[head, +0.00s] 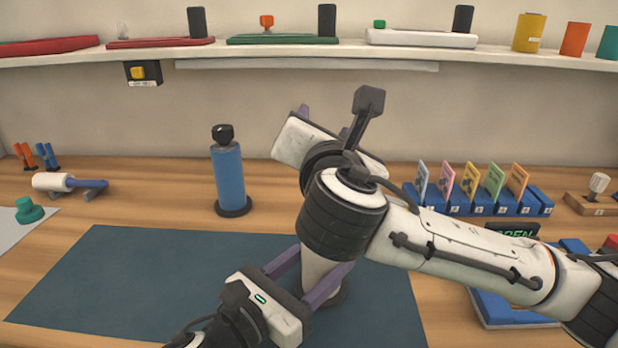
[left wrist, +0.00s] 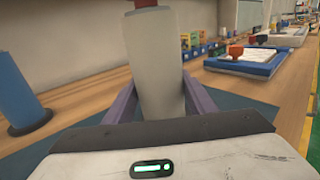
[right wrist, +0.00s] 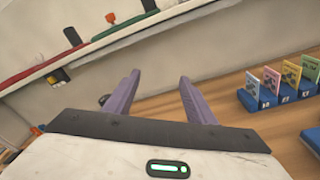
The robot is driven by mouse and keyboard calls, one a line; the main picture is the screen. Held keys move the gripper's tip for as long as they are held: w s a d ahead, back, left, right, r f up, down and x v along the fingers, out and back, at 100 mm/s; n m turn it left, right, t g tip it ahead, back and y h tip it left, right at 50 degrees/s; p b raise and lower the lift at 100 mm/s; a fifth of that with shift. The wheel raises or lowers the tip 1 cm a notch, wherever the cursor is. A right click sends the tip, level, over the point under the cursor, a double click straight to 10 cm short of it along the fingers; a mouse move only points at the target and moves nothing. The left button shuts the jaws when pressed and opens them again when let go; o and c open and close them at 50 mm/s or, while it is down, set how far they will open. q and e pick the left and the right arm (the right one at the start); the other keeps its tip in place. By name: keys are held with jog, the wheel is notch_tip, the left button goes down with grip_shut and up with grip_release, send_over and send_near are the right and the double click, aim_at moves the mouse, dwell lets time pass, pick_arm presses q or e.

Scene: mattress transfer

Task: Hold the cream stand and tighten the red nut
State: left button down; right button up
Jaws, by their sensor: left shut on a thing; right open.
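The cream stand (head: 317,268) stands upright on the dark mat (head: 130,285), on a dark round base partly seen. My left gripper (head: 322,264) is shut on its shaft from the near left; the stand also fills the middle of the left wrist view (left wrist: 158,65). The red nut (left wrist: 146,2) shows at the top of the stand in the left wrist view, cut by the picture edge. In the head view my right arm hides it. My right gripper (head: 325,122) is open and empty, raised above and beyond the stand, its fingers (right wrist: 159,80) pointing towards the wall and shelf.
A blue cylinder with a black knob (head: 228,175) stands behind the mat. Coloured cards in blue holders (head: 470,190) stand at the back right. A white roller-like tool (head: 55,182) lies left. A shelf (head: 110,52) with trays and cups runs above. The mat's left part is clear.

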pick_arm(q)
jog(key=shift+r, duration=0.25)
pick_arm(e)
jog(key=s+d+r+m+g+y, duration=0.15)
jog(key=s+m+g+y, duration=0.25)
jog(key=s+m+y, duration=0.4)
jog(key=s+d+m+g+y, duration=0.3)
jog(key=s+m+y, duration=0.35)
jog(key=y, duration=0.25)
notch_tip(320, 180, down, 9)
jog(key=w+d+m+h, duration=0.2)
jog(key=m+h, duration=0.1)
jog(key=m, duration=0.3)
jog(key=x, duration=1.1)
jog(key=shift+w+t+h, duration=0.3)
jog(key=shift+w, duration=0.1)
